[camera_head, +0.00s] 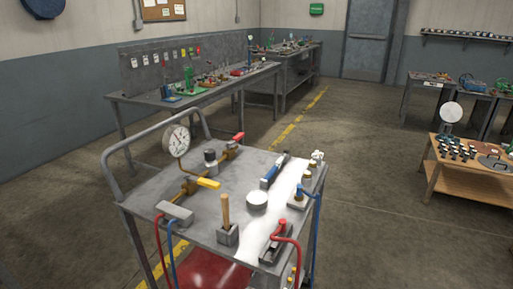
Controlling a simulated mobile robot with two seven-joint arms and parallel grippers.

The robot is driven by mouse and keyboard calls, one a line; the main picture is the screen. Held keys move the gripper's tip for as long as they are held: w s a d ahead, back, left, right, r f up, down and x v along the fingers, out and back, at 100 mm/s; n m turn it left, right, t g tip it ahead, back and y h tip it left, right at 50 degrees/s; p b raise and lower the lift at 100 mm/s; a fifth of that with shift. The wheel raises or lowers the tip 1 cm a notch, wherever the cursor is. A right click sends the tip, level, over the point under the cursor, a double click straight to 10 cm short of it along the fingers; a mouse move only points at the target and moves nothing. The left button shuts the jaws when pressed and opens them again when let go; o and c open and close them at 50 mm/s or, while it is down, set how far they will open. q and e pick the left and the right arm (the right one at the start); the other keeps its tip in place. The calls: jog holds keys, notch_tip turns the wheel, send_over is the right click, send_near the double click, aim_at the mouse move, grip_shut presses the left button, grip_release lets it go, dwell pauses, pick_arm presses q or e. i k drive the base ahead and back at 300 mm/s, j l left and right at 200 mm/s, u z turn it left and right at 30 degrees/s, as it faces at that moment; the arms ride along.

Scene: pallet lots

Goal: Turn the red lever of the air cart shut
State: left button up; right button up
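The air cart (140,203) stands in front of me, a grey metal cart with a push handle at its left. A brass pipe (189,186) runs diagonally over its top, from front left to back. The small red lever (238,137) sits at the back end of this pipe. It looks foreshortened, so I cannot tell its exact angle to the pipe. A yellow lever (208,183) sits nearer on the same pipe and points right. A round white gauge (177,140) rises at the pipe's left. Neither of my grippers is in view.
The cart top also holds a wooden-handled tool (225,210) in a block, a round metal puck (257,201), a blue-handled tool (271,174) and a red hose (290,240) at front right. A long workbench (200,96) stands behind. A wooden table (470,180) is at right, with open floor between.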

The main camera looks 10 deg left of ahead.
aim_at(238, 137)
jog(key=z, duration=0.9)
jog(key=i+l, duration=0.1)
jog(key=l, duration=0.25)
jog(key=i+l+z, duration=0.1)
jog(key=l, duration=0.3)
jog(key=i+l, duration=0.5)
jog(key=l, duration=0.2)
jog(key=i+l+u, duration=0.1)
jog(key=i, duration=0.4)
jog(key=i+l+u, duration=0.1)
jog(key=i, duration=0.4)
jog(key=i+u, duration=0.1)
jog(key=i, duration=0.5)
jog(key=i+l+u, duration=0.1)
jog(key=i, duration=0.45)
jog(key=i+u, duration=0.25)
jog(key=i, duration=0.3)
jog(key=i+l+u, duration=0.1)
jog(key=i+u, duration=0.2)
jog(key=i, duration=0.2)
jog(key=i+u, duration=0.35)
jog(key=i, duration=0.15)
jog(key=i+u, duration=0.35)
jog(key=i+l, duration=0.05)
jog(key=i, duration=0.05)
